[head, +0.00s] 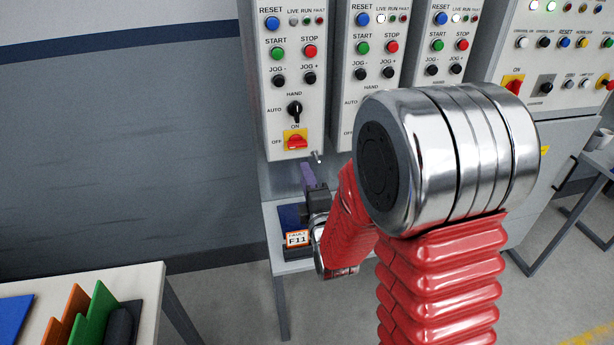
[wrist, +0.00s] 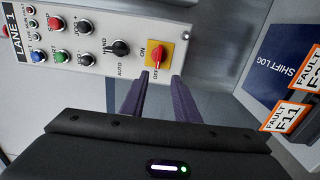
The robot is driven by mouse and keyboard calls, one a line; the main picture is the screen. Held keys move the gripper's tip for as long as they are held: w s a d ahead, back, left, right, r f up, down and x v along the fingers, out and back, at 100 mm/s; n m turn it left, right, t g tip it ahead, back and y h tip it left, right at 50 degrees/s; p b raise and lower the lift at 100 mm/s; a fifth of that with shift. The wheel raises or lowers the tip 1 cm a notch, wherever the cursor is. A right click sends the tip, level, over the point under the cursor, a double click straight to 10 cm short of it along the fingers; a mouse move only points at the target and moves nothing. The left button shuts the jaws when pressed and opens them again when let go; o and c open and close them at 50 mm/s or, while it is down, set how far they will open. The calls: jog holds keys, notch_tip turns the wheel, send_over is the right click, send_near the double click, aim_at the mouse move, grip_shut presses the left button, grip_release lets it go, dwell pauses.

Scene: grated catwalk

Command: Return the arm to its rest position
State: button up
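My gripper (head: 308,176) is in front of the lower edge of the left control panel (head: 291,70), above a small shelf. My arm reaches out to it, bent, and its red-sleeved links and a silver joint hide much of the head view. In the wrist view the two purple fingers of my gripper (wrist: 160,82) stand apart with nothing between them. They point at the red rotary switch (wrist: 158,51) on its yellow plate, marked ON and OFF. The same red switch (head: 296,141) shows just above the fingers in the head view. Contact with it cannot be told.
A blue shift log (wrist: 283,68) and an orange-edged F11 fault card (head: 297,239) lie on the shelf below. More panels stand to the right. A table (head: 150,290) with coloured dividers is at the lower left; a side table with cups is at right.

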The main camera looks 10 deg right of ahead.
jog(key=shift+s, duration=0.1)
dwell(0.5)
jog(key=s+f+m+g, duration=0.3)
jog(key=f+m+g, duration=0.3)
jog(key=f, duration=0.5)
jog(key=s+f+m+g, duration=0.2)
jog(key=s+m+g, duration=0.25)
jog(key=s, duration=0.25)
jog(key=s+r+m+g, duration=0.2)
jog(key=s+r+m, duration=0.5)
jog(key=s+r, duration=1.2)
jog(key=shift+s+d+r+m, duration=0.3)
jog(key=shift+s+d+m, duration=0.1)
jog(key=shift+s, duration=0.4)
